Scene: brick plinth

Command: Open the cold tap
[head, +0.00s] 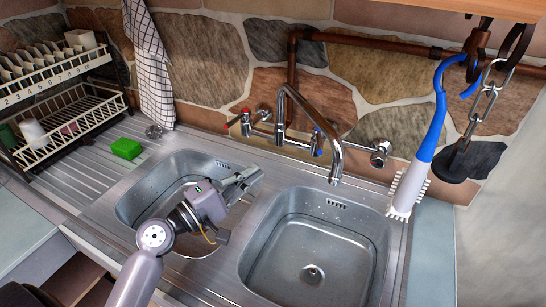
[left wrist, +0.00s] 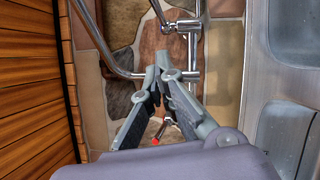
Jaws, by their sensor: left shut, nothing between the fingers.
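The cold tap (head: 318,142), with a blue mark, sits on the right of the chrome mixer on the stone wall. It shows small near the top of the left wrist view (left wrist: 168,27). The hot tap (head: 247,121), with a red mark, is on the left; its red part also shows between my fingers in the left wrist view (left wrist: 156,140). My left gripper (head: 252,177) is shut and empty over the left sink, in front of the mixer and apart from the cold tap. My right gripper is not in view.
A left sink (head: 140,200) and a right sink (head: 312,238) lie below. A dish rack (head: 70,125) and green sponge (head: 126,148) are at left. A blue-and-white brush (head: 425,150) and a chained plug (head: 455,163) hang at right. Copper pipe (head: 370,41) runs along the wall.

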